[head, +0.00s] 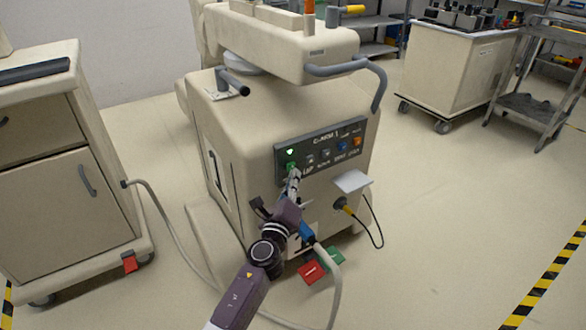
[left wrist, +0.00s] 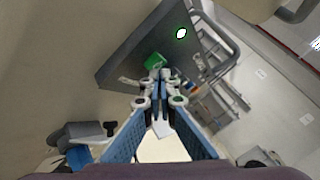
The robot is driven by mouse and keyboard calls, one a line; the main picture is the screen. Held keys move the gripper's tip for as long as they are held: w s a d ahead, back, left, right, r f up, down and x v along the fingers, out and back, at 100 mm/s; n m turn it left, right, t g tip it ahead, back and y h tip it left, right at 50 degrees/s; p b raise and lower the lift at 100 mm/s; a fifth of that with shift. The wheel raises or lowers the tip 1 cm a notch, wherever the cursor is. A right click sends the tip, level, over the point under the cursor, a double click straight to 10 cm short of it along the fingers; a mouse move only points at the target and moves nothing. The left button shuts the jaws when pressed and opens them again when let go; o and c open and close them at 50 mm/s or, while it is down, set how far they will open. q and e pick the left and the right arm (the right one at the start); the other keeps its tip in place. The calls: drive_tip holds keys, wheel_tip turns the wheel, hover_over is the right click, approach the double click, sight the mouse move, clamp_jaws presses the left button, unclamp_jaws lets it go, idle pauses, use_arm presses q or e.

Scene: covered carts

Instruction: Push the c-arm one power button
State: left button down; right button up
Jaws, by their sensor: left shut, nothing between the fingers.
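The C-arm 1 unit (head: 240,130) is a beige cart with a dark control panel (head: 328,134) on its front. A round light glows green at the panel's upper left (head: 290,152), and it also shows bright in the left wrist view (left wrist: 181,33). A green button (left wrist: 154,62) sits below the light. My left gripper (head: 294,174) is shut and empty, with its fingertips at the panel by the green button. The fingertips partly hide the button in the head view, and I cannot tell whether they touch it. My right gripper is not in view.
A beige cabinet (head: 60,180) stands at the left, with a grey cable running across the floor. Red (head: 312,272) and green pedals lie by the unit's base. A white shelf (head: 351,182) juts below the panel. Floor is clear at the right.

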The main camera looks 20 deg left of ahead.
use_arm(q)
drive_tip(key=shift+s+d, duration=0.15)
drive_tip(key=shift+d, duration=0.05)
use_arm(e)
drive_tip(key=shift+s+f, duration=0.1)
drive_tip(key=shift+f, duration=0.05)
use_arm(q)
drive_tip(key=shift+s+d, duration=0.9)
drive_tip(key=shift+d, duration=0.25)
drive_tip(key=shift+s+d, duration=0.9)
drive_tip(key=shift+d, duration=0.25)
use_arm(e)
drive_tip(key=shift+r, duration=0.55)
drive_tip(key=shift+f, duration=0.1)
